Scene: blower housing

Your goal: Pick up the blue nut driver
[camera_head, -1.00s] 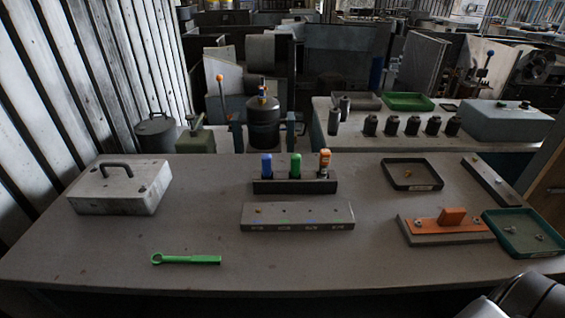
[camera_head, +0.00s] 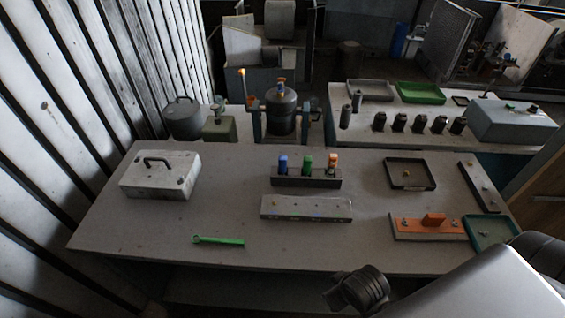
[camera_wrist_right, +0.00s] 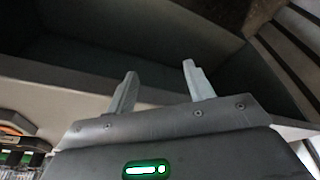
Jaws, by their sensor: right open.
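The blue nut driver (camera_head: 283,163) stands upright at the left end of a dark holder block (camera_head: 304,181) on the grey table. A green driver (camera_head: 307,164) and an orange driver (camera_head: 332,163) stand beside it in the same block. In the right wrist view my right gripper (camera_wrist_right: 160,72) is open, its two fingers apart with nothing between them. My right arm reaches in at the lower right of the head view, well short of the holder. My left gripper is not in view.
A grey block (camera_head: 306,208) lies in front of the holder. A green wrench (camera_head: 218,240) and a grey box with a handle (camera_head: 160,176) are to the left. An orange fixture (camera_head: 434,220), a dark tray (camera_head: 410,174) and a green tray (camera_head: 493,233) are to the right.

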